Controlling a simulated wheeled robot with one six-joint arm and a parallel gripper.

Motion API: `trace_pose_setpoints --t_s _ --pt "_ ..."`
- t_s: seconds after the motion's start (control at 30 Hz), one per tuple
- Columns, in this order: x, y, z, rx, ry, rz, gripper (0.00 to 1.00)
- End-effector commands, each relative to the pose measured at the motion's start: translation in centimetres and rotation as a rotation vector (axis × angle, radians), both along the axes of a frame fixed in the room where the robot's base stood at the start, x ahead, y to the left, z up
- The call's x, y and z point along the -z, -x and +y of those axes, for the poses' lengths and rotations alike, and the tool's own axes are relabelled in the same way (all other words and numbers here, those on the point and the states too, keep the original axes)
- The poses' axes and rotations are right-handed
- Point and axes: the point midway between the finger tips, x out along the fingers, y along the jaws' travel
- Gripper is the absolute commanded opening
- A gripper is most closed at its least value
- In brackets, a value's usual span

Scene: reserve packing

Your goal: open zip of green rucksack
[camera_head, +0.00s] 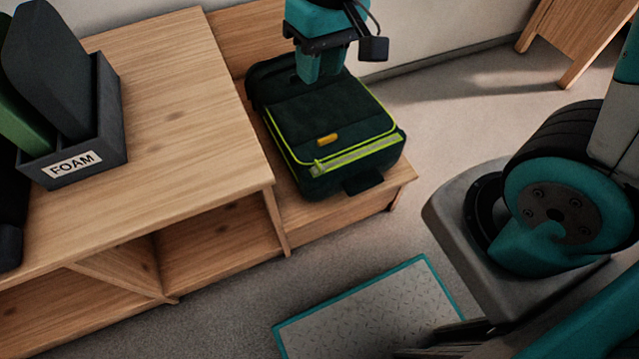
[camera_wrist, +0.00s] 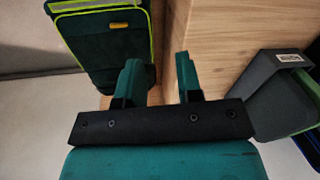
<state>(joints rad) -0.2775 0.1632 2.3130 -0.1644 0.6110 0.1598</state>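The green rucksack (camera_head: 300,112) lies on a low wooden bench. It is dark green with a bright yellow-green zip line around its top panel and an orange tab (camera_head: 328,140) near the front edge. A paler green strip runs along its near side. I cannot tell whether the zip is shut. My gripper (camera_head: 321,78) hangs over the far part of the rucksack and hides some of it. In the wrist view its two teal fingers (camera_wrist: 159,78) stand apart with nothing between them. The rucksack (camera_wrist: 100,60) shows beyond them at upper left, with the orange tab (camera_wrist: 119,26).
A wooden shelf unit (camera_head: 160,75) stands left of the bench, higher than it. On it is a grey bin (camera_head: 112,140) labelled FOAM, holding dark and green sheets. A teal-edged mat (camera_head: 370,310) lies on the floor in front.

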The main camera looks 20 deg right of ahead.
Motion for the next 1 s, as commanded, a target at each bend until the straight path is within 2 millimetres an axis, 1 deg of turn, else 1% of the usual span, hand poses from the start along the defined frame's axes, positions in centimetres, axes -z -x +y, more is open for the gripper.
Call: trace_pose_setpoints --t_s 0.03,0.1,0.2,0.3,0.4,0.57,0.67,1.0 --pt "5.4 -1.1 -0.3 0.033 0.026 0.011 0.33" --pt "8.9 -2.4 -0.8 0.076 0.058 0.016 0.33" --pt "12.7 -3.8 -1.4 0.123 0.096 0.020 0.33" --pt "15.2 -4.7 -1.9 0.156 0.122 0.021 0.33" --pt "16.4 -5.1 -2.1 0.172 0.137 0.022 0.33" --pt "17.8 -5.2 -2.2 0.179 0.143 0.022 0.33" --pt "19.6 -5.2 -2.2 0.178 0.144 0.024 0.33" --pt "27.5 -5.1 -2.2 0.176 0.143 0.025 0.33"
